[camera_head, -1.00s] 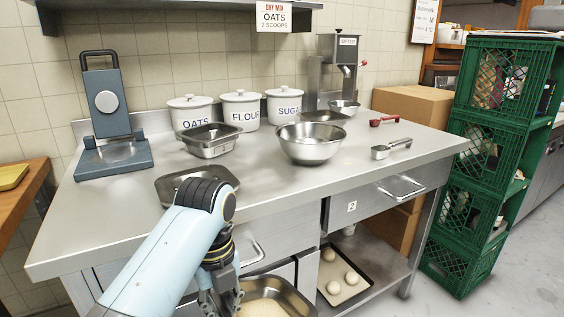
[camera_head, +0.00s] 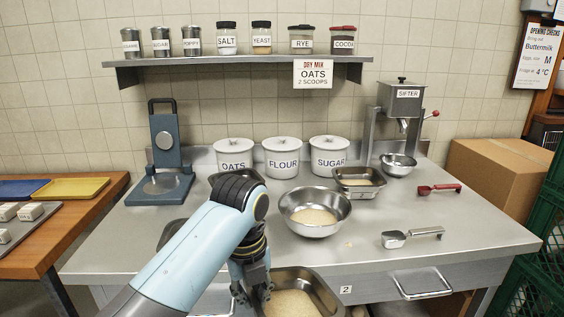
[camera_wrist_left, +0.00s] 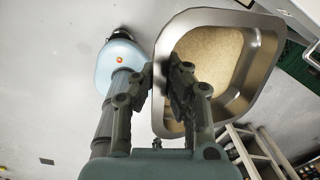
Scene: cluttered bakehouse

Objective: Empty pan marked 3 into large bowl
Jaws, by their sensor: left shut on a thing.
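My left gripper (camera_head: 254,294) is shut on the rim of a deep metal pan (camera_head: 325,284). The pan holds a layer of beige grainy stuff (camera_head: 292,304) and is in front of the counter's front edge. In the left wrist view the gripper (camera_wrist_left: 168,78) pinches the pan's wall (camera_wrist_left: 262,62), with the beige stuff inside. My right gripper is not in view.
A metal pan (camera_head: 360,193) with beige contents stands behind the bowl. Other pans are partly behind my left arm. A metal scoop (camera_head: 394,240), a red scoop (camera_head: 438,189) and the sifter (camera_head: 402,100) are to the right. White canisters (camera_head: 283,160) line the back.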

